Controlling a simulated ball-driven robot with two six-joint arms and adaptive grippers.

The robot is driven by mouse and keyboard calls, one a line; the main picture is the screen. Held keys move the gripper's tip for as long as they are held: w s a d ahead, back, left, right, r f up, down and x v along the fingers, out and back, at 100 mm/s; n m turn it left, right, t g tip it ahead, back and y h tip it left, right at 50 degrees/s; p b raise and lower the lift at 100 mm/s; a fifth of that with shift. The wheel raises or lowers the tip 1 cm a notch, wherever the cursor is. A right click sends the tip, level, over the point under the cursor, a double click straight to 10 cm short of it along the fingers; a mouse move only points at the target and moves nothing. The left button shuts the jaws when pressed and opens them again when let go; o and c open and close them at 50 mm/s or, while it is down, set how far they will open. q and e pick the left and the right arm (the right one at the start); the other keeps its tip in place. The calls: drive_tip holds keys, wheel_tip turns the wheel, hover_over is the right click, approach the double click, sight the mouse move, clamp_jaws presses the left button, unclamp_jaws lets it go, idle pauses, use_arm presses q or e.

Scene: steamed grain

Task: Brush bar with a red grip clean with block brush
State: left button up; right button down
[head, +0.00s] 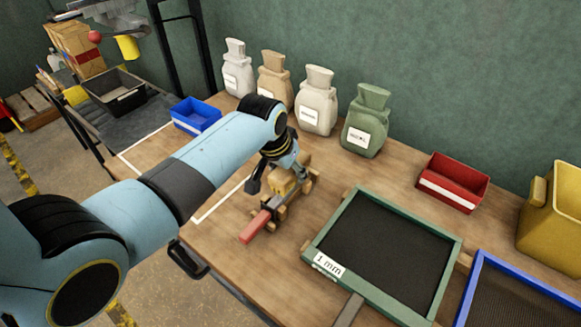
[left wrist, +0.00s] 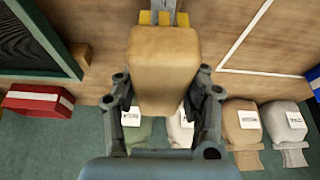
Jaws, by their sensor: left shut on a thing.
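The block brush (head: 284,181) is a tan block between the fingers of my left gripper (head: 276,174). In the left wrist view the brush (left wrist: 166,70) fills the space between the two fingers (left wrist: 165,112), which are shut on it. The bar with a red grip (head: 255,226) lies on a wooden rest (head: 302,186) on the bench, its red end towards the front edge. The brush is over the bar; I cannot tell whether they touch. Most of the bar is hidden by the brush and gripper. My right gripper is not in view.
A green-framed sieve (head: 318,236) lies right of the bar, with a blue-framed sieve (head: 472,285) beyond. Several sacks (head: 316,100) stand along the wall. A blue bin (head: 195,116), a red bin (head: 453,182) and a yellow container (head: 552,225) are on the bench.

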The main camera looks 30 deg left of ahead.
use_arm(q)
drive_tip(key=shift+s+a+r+p, duration=0.1)
drive_tip(key=shift+s+r+p, duration=0.05)
drive_tip(key=shift+s+p, duration=0.7)
drive_tip(key=shift+s, duration=0.2)
drive_tip(key=shift+f, duration=0.35)
drive_tip(key=shift+f+b, duration=0.35)
drive_tip(key=shift+f, duration=0.4)
idle(0.6)
drive_tip(key=shift+w, duration=0.15)
